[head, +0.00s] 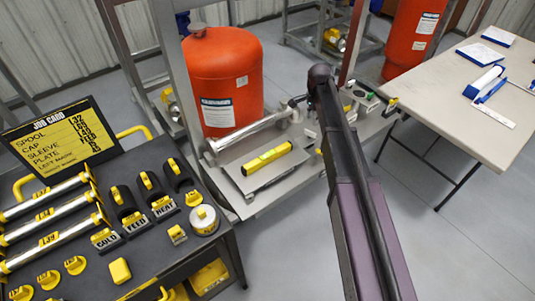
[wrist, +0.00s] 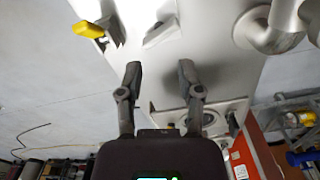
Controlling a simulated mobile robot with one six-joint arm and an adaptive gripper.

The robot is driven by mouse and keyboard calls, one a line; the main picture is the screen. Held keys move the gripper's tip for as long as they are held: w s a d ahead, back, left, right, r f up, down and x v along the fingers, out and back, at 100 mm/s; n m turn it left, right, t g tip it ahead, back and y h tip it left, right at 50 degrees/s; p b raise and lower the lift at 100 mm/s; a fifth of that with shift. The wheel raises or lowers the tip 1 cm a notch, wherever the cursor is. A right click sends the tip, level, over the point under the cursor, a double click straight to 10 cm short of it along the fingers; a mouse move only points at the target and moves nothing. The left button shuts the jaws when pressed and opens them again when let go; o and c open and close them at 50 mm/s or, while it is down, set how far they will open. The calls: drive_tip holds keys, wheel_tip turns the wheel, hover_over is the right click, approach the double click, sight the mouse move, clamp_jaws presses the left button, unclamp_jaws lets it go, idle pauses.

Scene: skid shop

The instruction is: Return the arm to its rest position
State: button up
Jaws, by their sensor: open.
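My gripper (wrist: 160,76) shows in the wrist view with its two dark fingers spread apart. It is open, and nothing is between the fingertips. A pale grey surface with fittings lies beyond the fingers, apart from them as far as I can tell. In the head view my dark purple arm reaches from the bottom right up to the centre, over the skid. I cannot make out the gripper's fingers there.
The skid's deck (head: 270,200) carries a yellow level-like bar (head: 267,158) and pipework beside an orange tank (head: 223,80). A black tool cart (head: 228,262) stands at left with a job card (head: 58,138). A beige table (head: 450,90) stands at right. Open floor lies between.

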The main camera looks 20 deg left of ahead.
drive_tip(key=s+d+n, duration=1)
drive_tip(key=s+d, duration=1.3)
drive_tip(key=s, duration=0.3)
drive_tip(key=shift+a, duration=0.1)
idle(0.9)
drive_tip(key=w+a+n, duration=0.1)
drive_tip(key=w+a, duration=0.6)
drive_tip(key=w, duration=0.1)
drive_tip(key=w+a+n, duration=0.1)
drive_tip(key=w+a, duration=0.7)
drive_tip(key=w, duration=0.1)
drive_tip(key=w+a+f+b, duration=0.1)
drive_tip(key=w+a, duration=0.7)
drive_tip(key=w, duration=0.1)
drive_tip(key=shift+n, duration=0.4)
drive_tip(key=shift+d, duration=0.1)
drive_tip(key=shift+n, duration=0.5)
